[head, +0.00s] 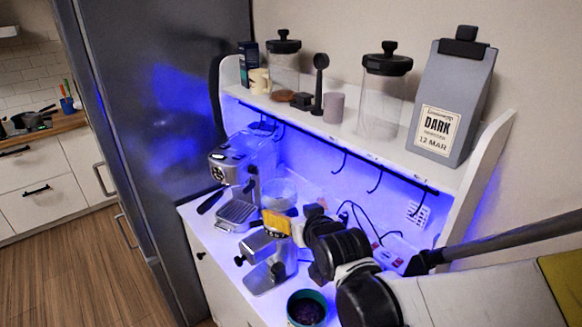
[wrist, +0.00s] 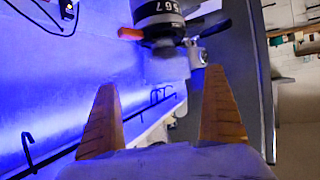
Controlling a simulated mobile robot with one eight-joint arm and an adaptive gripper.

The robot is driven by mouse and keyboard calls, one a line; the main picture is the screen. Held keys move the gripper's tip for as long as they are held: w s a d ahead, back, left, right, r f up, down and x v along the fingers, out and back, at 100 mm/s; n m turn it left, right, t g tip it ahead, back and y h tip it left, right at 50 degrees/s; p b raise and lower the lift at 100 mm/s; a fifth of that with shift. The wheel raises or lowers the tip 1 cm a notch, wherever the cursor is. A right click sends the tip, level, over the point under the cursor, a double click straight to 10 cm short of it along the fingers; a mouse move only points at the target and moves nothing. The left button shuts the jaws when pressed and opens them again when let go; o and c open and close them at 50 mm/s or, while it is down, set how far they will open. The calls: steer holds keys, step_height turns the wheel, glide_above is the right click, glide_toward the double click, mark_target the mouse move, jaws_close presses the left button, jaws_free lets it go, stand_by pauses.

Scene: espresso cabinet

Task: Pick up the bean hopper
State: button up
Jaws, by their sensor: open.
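A clear, bowl-like hopper (head: 279,192) shows in the head view, just above and behind my fingers, over the silver grinder (head: 266,268). My fingers partly hide where it meets the grinder. My gripper (head: 277,224) reaches in from the right at the grinder's top, with its orange fingers pointing left. In the wrist view my gripper (wrist: 163,88) is open, with its fingers wide apart and nothing held between them. The numbered black and silver collar (wrist: 157,14) with an orange tab lies beyond the fingertips. The clear hopper is hard to make out there.
An espresso machine (head: 240,175) stands left of the grinder. A dark green cup (head: 307,308) is at the counter's front. The shelf above holds glass jars (head: 381,95) and a grey coffee bag (head: 452,95), with hooks (head: 375,180) below. A power strip (head: 390,257) lies behind my arm.

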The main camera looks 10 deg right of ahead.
mark_target(285, 205)
steer(key=x, duration=0.3)
steer(key=b+x, duration=0.1)
steer(key=x, duration=0.1)
steer(key=shift+a, duration=0.35)
steer(key=x, duration=0.5)
steer(key=shift+w+a, duration=0.25)
steer(key=shift+w, duration=0.1)
steer(key=shift+s+r, duration=0.1)
steer(key=shift+c, duration=0.3)
steer(key=c, duration=1.2)
